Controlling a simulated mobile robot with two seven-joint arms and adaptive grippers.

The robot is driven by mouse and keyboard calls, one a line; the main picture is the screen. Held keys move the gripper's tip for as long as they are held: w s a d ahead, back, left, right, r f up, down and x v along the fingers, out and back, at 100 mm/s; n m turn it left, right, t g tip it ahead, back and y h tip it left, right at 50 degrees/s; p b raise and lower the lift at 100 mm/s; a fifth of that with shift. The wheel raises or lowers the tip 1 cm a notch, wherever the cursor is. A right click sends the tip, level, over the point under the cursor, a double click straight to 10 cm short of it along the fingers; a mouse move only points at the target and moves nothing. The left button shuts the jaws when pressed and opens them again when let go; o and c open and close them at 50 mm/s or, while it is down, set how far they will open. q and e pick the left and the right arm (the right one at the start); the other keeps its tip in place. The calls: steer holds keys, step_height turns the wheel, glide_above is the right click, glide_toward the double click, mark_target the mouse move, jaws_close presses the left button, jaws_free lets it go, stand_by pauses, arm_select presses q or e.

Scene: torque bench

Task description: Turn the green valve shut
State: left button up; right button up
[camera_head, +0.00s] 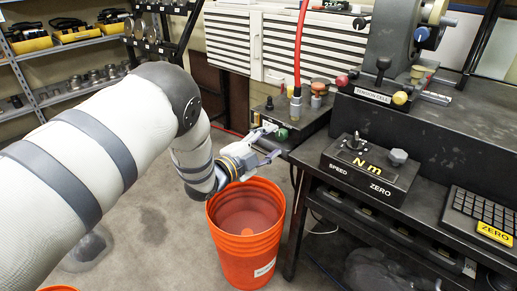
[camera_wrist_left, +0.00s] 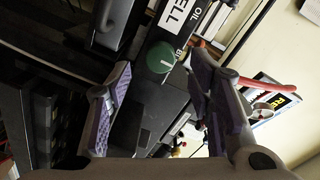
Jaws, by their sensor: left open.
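The green valve (camera_head: 281,134) is a small round knob on the front of a dark box on the bench, just left of the black control box. In the left wrist view the green valve (camera_wrist_left: 160,57) shows as a round knob with a pale line on its face, ahead of and between my fingers. My left gripper (camera_head: 269,143) is open and empty, close to the valve's left side and above the orange bucket. In the left wrist view its purple-padded fingers (camera_wrist_left: 160,104) are spread wide, with a visible gap to the valve. My right gripper is not in view.
The orange bucket (camera_head: 246,253) stands on the floor below my left gripper. A black control box (camera_head: 368,168) and a keypad (camera_head: 482,213) occupy the bench to the right. White drawers (camera_head: 290,45) stand behind.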

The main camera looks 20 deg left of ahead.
arm_select(q)
steer(key=v, duration=0.8)
steer(key=s+a+f+n+g+y+p, duration=0.1)
steer(key=s+f+n+g+y, duration=0.35)
steer(key=s+f, duration=0.65)
steer(key=s+f+n+g+y+p, duration=0.1)
steer(key=s+f+n+g, duration=0.6)
steer(key=s, duration=0.6)
steer(key=s+d+n+g, duration=0.2)
steer(key=s+n+g, duration=0.3)
steer(key=s, duration=2.1)
steer(key=g+p, duration=0.1)
steer(key=g, duration=0.1)
steer(key=shift+f+n+g, duration=0.25)
steer(key=shift+n+g, duration=0.1)
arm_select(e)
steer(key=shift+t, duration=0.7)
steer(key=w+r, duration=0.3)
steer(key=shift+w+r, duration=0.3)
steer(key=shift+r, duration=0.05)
arm_select(q)
steer(key=shift+w+y, duration=0.15)
steer(key=shift+y, duration=0.1)
